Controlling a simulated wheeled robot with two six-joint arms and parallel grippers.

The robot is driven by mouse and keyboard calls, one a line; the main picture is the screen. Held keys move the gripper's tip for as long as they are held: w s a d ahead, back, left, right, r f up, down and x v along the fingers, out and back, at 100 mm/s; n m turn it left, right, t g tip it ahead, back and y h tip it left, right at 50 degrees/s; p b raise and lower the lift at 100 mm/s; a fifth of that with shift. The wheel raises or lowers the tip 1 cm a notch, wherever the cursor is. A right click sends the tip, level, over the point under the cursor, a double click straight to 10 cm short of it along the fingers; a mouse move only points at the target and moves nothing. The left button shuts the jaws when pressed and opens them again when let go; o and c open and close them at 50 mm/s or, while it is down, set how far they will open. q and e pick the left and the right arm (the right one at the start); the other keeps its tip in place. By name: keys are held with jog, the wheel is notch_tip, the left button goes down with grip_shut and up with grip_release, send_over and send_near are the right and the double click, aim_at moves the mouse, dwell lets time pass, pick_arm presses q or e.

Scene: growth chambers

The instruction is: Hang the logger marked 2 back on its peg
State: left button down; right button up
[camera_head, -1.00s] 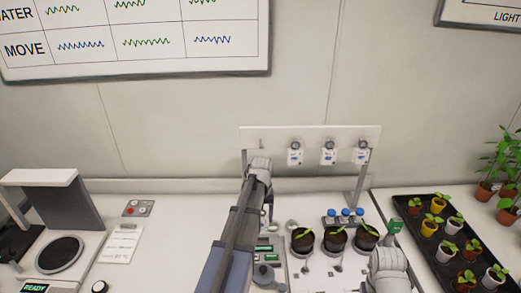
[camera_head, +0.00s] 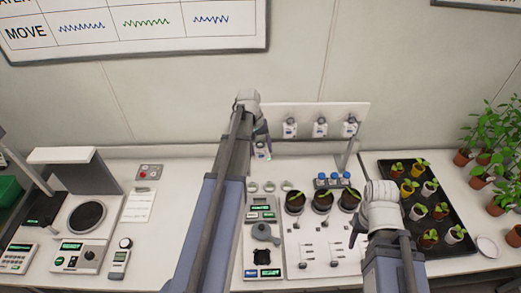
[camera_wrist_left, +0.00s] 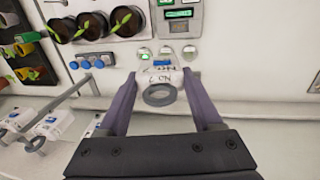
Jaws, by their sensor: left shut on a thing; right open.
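My left gripper (camera_head: 264,142) is shut on a white logger (camera_head: 263,151), in front of the left end of the peg board (camera_head: 335,112). In the left wrist view the held logger (camera_wrist_left: 161,76) sits between the fingertips (camera_wrist_left: 160,90), its grey ring towards the camera. Its marking is too small to read surely. Three other loggers hang on the board: a left one (camera_head: 290,129), a middle one (camera_head: 320,128) and a right one (camera_head: 350,128). My left wrist hides the board's left end. My right gripper (camera_head: 355,238) is open, low beside the potted seedlings.
Potted seedlings (camera_head: 322,200) and blue-capped vials (camera_head: 333,180) stand below the board. A black plant tray (camera_head: 460,240) is at right. A scale (camera_head: 86,217) stands at left. Round discs (camera_head: 269,187) lie below the held logger.

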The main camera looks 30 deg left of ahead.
pick_arm(q)
jog(key=r+p, duration=0.2)
jog(key=r, duration=0.1)
jog(key=shift+w+a+r, duration=0.1)
jog(key=shift+w+r, duration=0.1)
jog(key=shift+r, duration=0.05)
pick_arm(e)
notch_tip(320, 180, up, 3)
jog(key=shift+r, duration=0.2)
pick_arm(q)
jog(key=shift+w+a, duration=0.1)
jog(key=shift+w, duration=0.05)
jog(key=w+a+f+b, duration=0.1)
jog(key=w+a, duration=0.4)
jog(key=w, duration=0.3)
jog(key=shift+w+a+f, duration=0.15)
jog(key=shift+w, duration=0.15)
pick_arm(e)
jog(key=shift+f, duration=0.7)
dwell(0.4)
pick_arm(q)
grip_release()
